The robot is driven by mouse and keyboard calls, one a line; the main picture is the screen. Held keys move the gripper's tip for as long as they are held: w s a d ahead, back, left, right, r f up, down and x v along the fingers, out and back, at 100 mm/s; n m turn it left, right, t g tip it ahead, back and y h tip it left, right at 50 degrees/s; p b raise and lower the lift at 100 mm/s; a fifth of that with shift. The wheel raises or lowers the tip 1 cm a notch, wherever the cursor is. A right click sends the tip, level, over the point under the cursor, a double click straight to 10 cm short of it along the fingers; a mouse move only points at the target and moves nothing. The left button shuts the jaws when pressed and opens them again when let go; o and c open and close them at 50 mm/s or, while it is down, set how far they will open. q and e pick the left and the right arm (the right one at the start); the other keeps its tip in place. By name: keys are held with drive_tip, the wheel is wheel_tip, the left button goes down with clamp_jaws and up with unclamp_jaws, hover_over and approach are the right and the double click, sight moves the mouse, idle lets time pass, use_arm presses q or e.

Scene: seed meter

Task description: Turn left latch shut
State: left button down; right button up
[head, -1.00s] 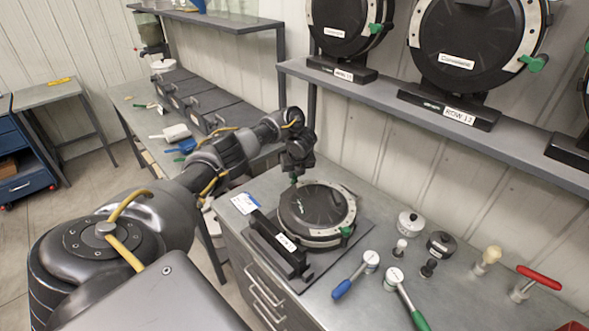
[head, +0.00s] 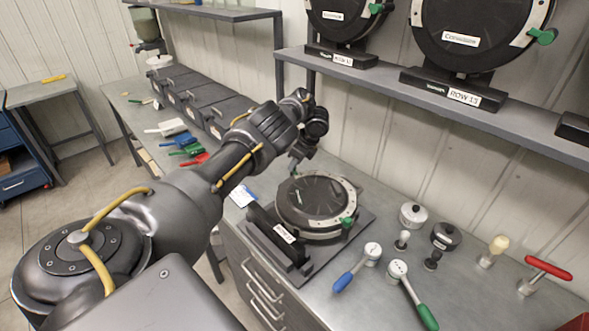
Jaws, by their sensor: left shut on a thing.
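The seed meter (head: 312,201) lies flat on the metal workbench, with a round black cover and a pale metal rim. Its green right latch (head: 347,222) sits on the near right side of the rim and is free. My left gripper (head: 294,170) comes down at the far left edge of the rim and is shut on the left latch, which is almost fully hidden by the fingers. The latch's exact angle cannot be told. My right gripper is not in view.
A blue-handled tool (head: 357,266) and a green-handled tool (head: 412,294) lie in front right of the meter. Knobs and a red T-handle (head: 547,267) stand farther right. A shelf (head: 430,108) with upright seed meters runs above the bench.

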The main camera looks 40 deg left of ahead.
use_arm(q)
drive_tip(key=shift+n+b, duration=0.7)
drive_tip(key=shift+g, duration=0.3)
drive_tip(key=c, duration=1.3)
unclamp_jaws()
drive_tip(key=shift+o, duration=0.2)
drive_tip(key=b+v, duration=0.1)
drive_tip(key=v, duration=0.9)
drive_tip(key=shift+r, duration=0.4)
